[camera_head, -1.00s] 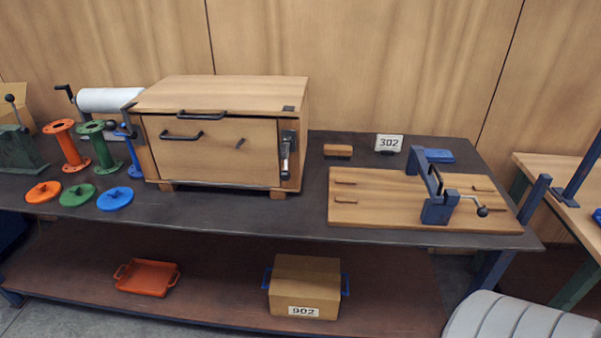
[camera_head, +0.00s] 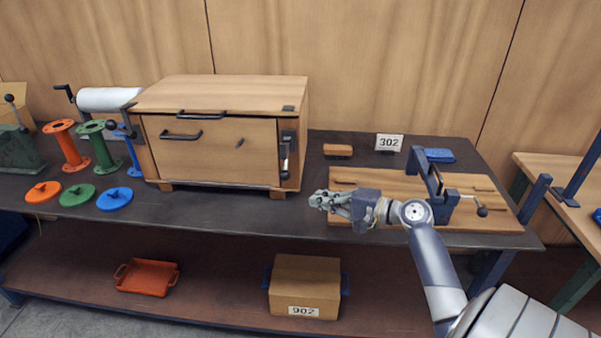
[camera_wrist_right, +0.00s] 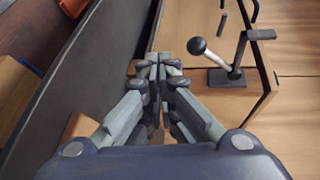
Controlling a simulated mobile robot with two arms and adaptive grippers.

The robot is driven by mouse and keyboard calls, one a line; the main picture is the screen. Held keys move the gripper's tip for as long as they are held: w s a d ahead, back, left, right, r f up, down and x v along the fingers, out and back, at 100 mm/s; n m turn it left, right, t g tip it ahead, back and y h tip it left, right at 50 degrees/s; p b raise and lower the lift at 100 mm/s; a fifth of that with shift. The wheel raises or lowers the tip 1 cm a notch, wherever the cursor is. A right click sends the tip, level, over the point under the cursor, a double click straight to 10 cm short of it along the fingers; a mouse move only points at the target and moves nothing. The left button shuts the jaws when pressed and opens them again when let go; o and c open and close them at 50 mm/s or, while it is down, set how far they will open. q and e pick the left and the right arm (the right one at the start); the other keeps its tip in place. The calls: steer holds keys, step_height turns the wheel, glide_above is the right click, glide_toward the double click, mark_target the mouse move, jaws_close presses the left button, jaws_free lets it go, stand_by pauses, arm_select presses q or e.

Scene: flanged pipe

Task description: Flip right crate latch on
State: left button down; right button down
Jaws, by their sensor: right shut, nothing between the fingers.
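The wooden crate (camera_head: 210,150) stands on the dark workbench, with its front panel upright. The right crate latch (camera_head: 286,155) is on the right edge of the crate's front; its lever hangs downward. In the right wrist view this latch (camera_wrist_right: 228,72) shows a dark bracket and a pale lever ending in a black ball knob (camera_wrist_right: 196,46). My left gripper is not in view.
The left crate latch (camera_head: 115,125) is at the crate's left edge. A wooden board with a blue clamp (camera_head: 440,200) lies right of the crate, partly behind my right arm. Colored discs (camera_head: 77,194) and spools stand at left.

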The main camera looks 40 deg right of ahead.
mark_target(286, 160)
steer(key=d+r+m+t, duration=0.1)
steer(key=d+r+m, duration=0.1)
steer(key=d+r, duration=0.1)
steer(key=shift+w+d+r+t+h, duration=0.15)
steer(key=shift+d+r+t+h, duration=0.15)
steer(key=shift+t, duration=0.1)
steer(key=p+x, duration=0.2)
steer(key=x, duration=0.8)
steer(key=shift+p, duration=0.35)
steer(key=shift+f, duration=0.1)
steer(key=shift+w, duration=0.1)
